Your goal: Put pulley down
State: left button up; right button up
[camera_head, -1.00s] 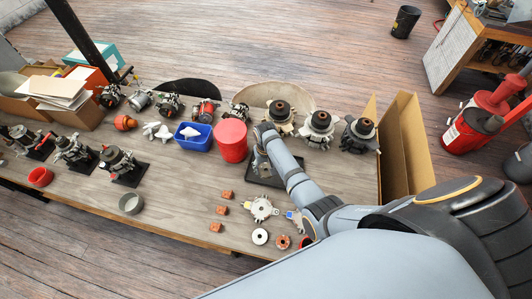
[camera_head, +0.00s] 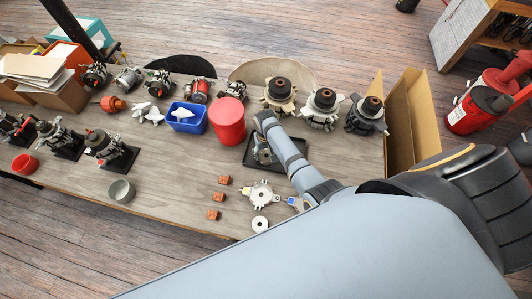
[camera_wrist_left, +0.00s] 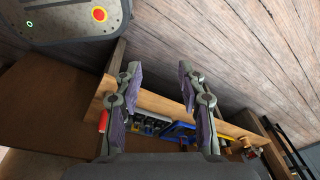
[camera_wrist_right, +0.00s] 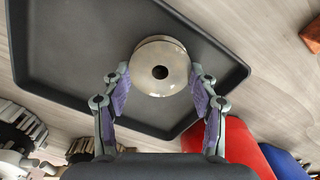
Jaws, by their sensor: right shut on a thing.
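The pulley (camera_wrist_right: 160,48) is a round, shiny metal disc with a dark centre hole, seen in the right wrist view. My right gripper (camera_wrist_right: 160,80) is shut on it, with one finger at each side. Both are over the dark tray (camera_wrist_right: 65,50), and I cannot tell whether the pulley touches the tray floor. My left gripper (camera_wrist_left: 160,88) is open and empty in the left wrist view, away from the worktable.
A red canister (camera_head: 227,121) and a blue bin (camera_head: 187,118) stand left of the tray. Several alternator parts with copper tops line the back, beside an open cardboard box (camera_head: 412,120). Small copper-coloured blocks (camera_head: 218,197) lie in front.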

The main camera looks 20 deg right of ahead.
jog(key=o, duration=1.5)
jog(key=shift+f, duration=0.15)
jog(key=shift+r, duration=0.5)
pick_arm(q)
jog(key=shift+s+a+f+b, duration=0.15)
jog(key=shift+s+f, duration=0.05)
jog(key=shift+s, duration=0.35)
jog(key=shift+s+a+f+b, duration=0.15)
jog(key=shift+s+f, duration=0.05)
jog(key=shift+s, duration=0.35)
pick_arm(e)
notch_tip(320, 180, up, 12)
jog(key=shift+f, duration=0.25)
pick_arm(q)
jog(key=shift+s, duration=0.15)
pick_arm(e)
jog(key=shift+a+f, duration=0.1)
